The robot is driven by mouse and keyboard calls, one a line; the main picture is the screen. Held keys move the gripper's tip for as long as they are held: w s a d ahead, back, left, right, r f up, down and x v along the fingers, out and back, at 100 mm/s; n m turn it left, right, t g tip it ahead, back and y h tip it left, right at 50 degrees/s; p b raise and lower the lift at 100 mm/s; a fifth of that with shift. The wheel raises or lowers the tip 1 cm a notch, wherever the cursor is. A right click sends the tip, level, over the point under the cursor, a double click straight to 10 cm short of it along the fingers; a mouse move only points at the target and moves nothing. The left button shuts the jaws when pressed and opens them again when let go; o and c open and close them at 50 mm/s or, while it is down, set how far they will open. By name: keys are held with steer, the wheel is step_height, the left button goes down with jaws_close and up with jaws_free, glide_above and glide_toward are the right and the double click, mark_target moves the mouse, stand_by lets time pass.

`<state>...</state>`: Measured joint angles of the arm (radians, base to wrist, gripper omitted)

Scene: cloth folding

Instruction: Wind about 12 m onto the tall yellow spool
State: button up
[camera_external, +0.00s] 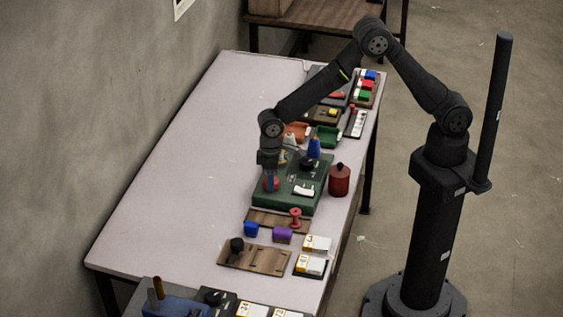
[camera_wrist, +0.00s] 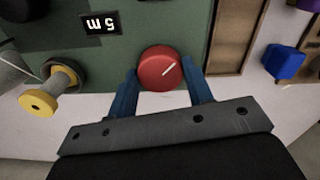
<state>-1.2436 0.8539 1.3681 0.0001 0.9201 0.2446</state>
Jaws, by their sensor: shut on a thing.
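My gripper (camera_wrist: 160,72) has its two blue fingers shut on the red knob (camera_wrist: 158,68) of a green winding machine (camera_wrist: 180,20). In the external view, my gripper (camera_external: 270,182) points down at the machine's front left corner; the spool cannot be made out there.
A dark red canister (camera_external: 339,180) stands right of the machine. Blue (camera_external: 251,229) and purple (camera_external: 282,235) pieces and a red spool (camera_external: 295,217) are near wooden racks in front. More trays and coloured pieces lie behind. The table's left side (camera_external: 190,170) is clear.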

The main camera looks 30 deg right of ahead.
steer(key=shift+m, duration=0.6)
steer(key=o, duration=1)
step_height(320, 180, up, 18)
steer(key=shift+f, duration=0.25)
